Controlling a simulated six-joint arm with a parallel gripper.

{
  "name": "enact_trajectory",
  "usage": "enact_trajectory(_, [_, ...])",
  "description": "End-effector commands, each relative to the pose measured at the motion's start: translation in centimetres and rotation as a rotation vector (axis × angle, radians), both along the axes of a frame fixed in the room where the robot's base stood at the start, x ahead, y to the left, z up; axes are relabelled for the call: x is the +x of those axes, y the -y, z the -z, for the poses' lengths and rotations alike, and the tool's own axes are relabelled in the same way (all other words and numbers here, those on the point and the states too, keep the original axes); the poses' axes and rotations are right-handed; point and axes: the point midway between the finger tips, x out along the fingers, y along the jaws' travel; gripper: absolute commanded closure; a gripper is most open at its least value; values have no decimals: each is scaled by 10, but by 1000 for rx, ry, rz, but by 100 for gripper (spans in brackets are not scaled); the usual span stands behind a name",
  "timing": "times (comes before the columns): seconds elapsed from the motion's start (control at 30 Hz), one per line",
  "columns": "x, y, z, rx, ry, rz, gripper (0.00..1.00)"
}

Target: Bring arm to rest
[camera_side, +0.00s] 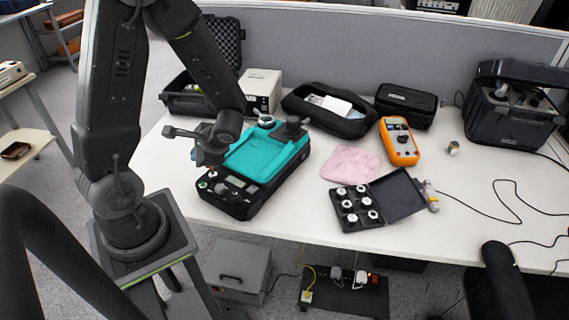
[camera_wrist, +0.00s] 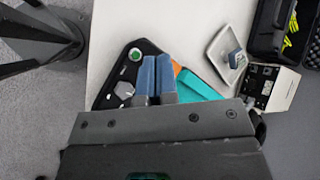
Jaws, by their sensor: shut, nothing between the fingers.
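My gripper (camera_side: 195,155) is above the left end of the teal and black calibration unit (camera_side: 262,152) in the side view. In the wrist view its two blue fingers (camera_wrist: 156,76) are side by side, shut and empty. They cover part of the unit, whose black panel with a green button and a pale knob (camera_wrist: 124,90) shows to their left. A teal part (camera_wrist: 197,90) shows to their right. Whether the fingers touch the unit cannot be told.
On the white table (camera_side: 300,222) are an open black case of round parts (camera_side: 352,222), a pink cloth (camera_side: 350,164), an orange multimeter (camera_side: 399,142), a black pouch (camera_side: 328,115) and a white box (camera_side: 261,88). A grey partition stands behind. The table's front right is mostly clear except for cables.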

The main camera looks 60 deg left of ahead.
Motion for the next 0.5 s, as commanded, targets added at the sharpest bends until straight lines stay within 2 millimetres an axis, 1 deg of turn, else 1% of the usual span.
enact_trajectory(0.03, [6,9,-14,-9,57,-17,100])
enact_trajectory(0.23, [22,58,-66,-119,290,-98,100])
enact_trajectory(0.4, [28,104,-111,-269,492,-129,100])
enact_trajectory(0.5, [27,133,-138,-376,609,-127,100])
